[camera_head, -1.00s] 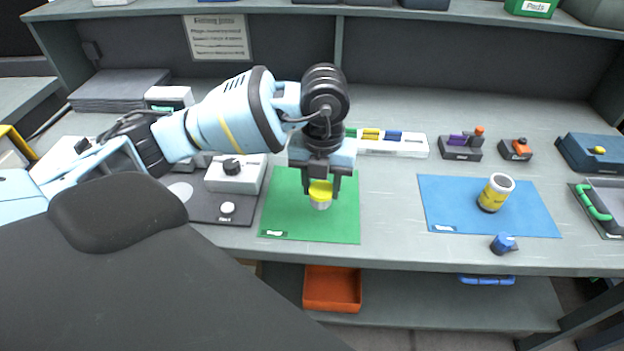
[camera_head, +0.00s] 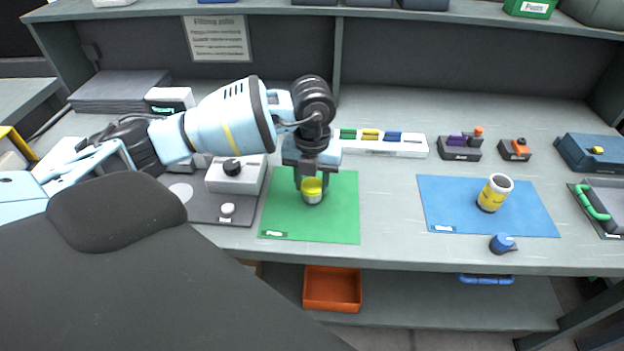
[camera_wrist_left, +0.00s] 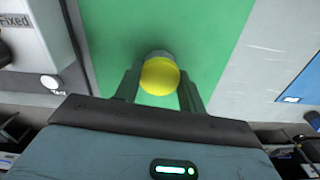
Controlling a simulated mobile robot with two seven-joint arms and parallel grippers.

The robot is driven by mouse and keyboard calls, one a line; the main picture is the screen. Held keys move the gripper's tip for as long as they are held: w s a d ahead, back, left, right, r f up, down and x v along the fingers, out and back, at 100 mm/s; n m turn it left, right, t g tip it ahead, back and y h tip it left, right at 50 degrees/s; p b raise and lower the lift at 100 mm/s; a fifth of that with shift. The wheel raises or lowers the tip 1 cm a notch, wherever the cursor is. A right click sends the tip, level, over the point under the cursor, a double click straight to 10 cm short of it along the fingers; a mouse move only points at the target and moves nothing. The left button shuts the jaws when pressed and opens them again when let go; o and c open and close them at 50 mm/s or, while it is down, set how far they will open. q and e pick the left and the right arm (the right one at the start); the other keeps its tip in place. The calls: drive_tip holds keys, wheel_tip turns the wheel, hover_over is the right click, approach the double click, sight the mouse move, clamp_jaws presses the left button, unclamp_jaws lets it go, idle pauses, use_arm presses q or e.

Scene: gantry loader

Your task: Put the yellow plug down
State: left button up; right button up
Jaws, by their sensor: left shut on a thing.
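The yellow plug (camera_head: 312,185) is between the fingers of my left gripper (camera_head: 312,184), which is shut on it over the green mat (camera_head: 337,222). The plug has a yellow top and a pale grey lower part. The left wrist view shows the yellow top (camera_wrist_left: 160,76) between the two fingers (camera_wrist_left: 160,92), with the green mat (camera_wrist_left: 205,35) behind it. I cannot tell whether the plug's lower end touches the mat. My right gripper is not in view.
A blue mat (camera_head: 455,215) to the right carries a white and yellow cylinder (camera_head: 494,193). A blue plug (camera_head: 503,244) lies near the front edge. A grey box with a black knob (camera_head: 235,172) stands left of the green mat. A white rack (camera_head: 400,146) is behind it.

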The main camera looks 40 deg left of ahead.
sight(312, 184)
use_arm(q)
drive_tip(key=shift+f, duration=0.4)
drive_tip(key=o, duration=1.1)
drive_tip(key=shift+r, duration=0.35)
wheel_tip(312, 184, up, 12)
drive_tip(key=shift+r, duration=0.1)
